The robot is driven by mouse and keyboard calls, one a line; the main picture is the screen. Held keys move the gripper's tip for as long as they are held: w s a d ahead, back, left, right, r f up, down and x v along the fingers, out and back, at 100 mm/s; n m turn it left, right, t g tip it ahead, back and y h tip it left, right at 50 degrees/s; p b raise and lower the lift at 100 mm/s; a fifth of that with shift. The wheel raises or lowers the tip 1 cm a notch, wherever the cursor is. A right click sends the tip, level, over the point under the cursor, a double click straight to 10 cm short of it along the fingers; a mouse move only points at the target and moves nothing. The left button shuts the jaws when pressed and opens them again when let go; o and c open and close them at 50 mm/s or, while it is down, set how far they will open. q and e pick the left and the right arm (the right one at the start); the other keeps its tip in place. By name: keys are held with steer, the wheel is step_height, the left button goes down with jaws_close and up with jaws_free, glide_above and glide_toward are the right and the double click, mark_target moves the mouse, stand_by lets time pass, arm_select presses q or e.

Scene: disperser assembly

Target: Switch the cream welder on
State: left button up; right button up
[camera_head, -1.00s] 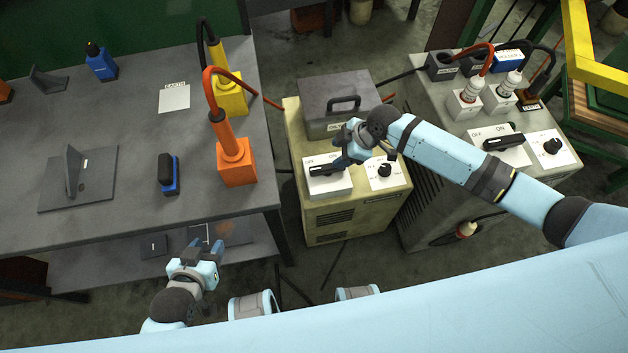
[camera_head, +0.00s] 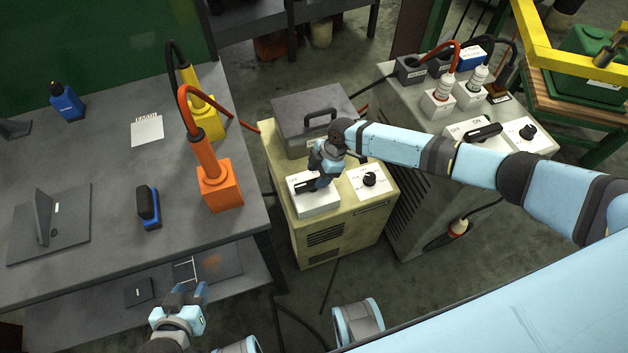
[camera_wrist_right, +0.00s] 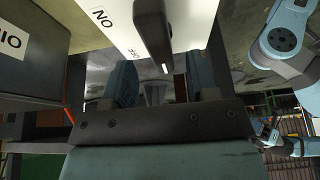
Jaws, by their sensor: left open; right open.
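The cream welder (camera_head: 345,238) stands in the middle of the head view. Its white switch panel (camera_head: 318,205) carries a black handle (camera_head: 303,187) and OFF and ON labels. In the right wrist view the handle (camera_wrist_right: 152,35) has its white-marked end close to the OFF label. My right gripper (camera_head: 318,180) is open over the panel, at the right end of the handle. Its fingers partly hide the panel in the head view. In the wrist view the handle's end is between the fingers; I cannot tell whether they touch it. My left gripper (camera_head: 186,294) is open and empty, low at the left.
A black knob (camera_head: 369,179) is right of the switch. A grey box with a handle (camera_head: 308,118) sits on the welder's back. A second welder (camera_head: 405,115) with its own switch stands to the right. The workbench (camera_head: 95,205) with orange and yellow blocks is to the left.

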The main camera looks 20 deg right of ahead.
mark_target(314, 182)
steer(key=shift+x, duration=1.75)
steer(key=c, duration=0.9)
